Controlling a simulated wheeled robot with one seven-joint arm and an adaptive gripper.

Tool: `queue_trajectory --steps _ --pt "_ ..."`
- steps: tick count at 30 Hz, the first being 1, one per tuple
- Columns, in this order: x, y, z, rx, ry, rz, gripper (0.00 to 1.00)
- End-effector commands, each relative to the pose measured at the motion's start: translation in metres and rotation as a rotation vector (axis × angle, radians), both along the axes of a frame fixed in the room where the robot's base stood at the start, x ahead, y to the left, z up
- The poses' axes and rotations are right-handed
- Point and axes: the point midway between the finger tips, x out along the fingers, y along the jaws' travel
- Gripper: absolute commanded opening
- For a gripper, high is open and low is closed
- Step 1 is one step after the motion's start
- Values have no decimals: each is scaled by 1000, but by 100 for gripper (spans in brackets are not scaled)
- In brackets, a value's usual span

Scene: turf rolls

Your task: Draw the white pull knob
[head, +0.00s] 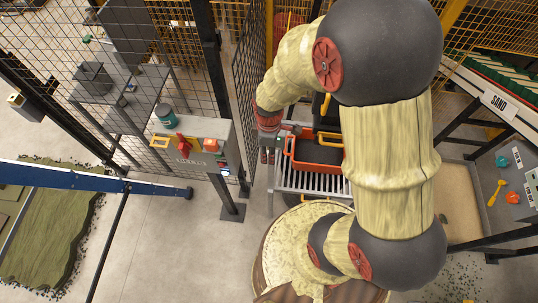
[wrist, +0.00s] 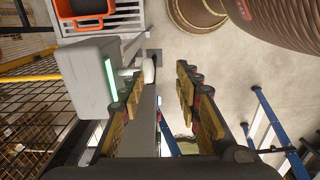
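The white pull knob (wrist: 149,70) sticks out on a short stem from the right side of a grey box (wrist: 82,85) with a lit green strip. My gripper (wrist: 160,72) is open and empty in the wrist view. The knob shows between the fingertip lines, close to the left finger; I cannot tell whether they touch. In the head view my gripper (head: 267,155) points down beside the roller stand, left of the orange crate. I cannot make out the knob in the head view.
The orange crate (head: 318,154) sits on the roller stand (head: 312,182). A console (head: 190,138) stands to the left, with mesh fencing behind it. A blue beam (head: 90,178) crosses the left. A large round roll (head: 290,245) stands below my arm. Bare floor lies at lower left centre.

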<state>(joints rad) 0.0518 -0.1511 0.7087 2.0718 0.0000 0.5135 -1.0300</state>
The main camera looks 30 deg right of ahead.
Motion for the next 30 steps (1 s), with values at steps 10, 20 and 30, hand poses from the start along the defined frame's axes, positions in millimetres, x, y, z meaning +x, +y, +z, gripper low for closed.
queue_trajectory --steps 10,20,30 --pt "1 0 66 0 -2 0 32" --pt "0 0 81 0 0 0 32" --pt "1 0 81 0 0 0 32"
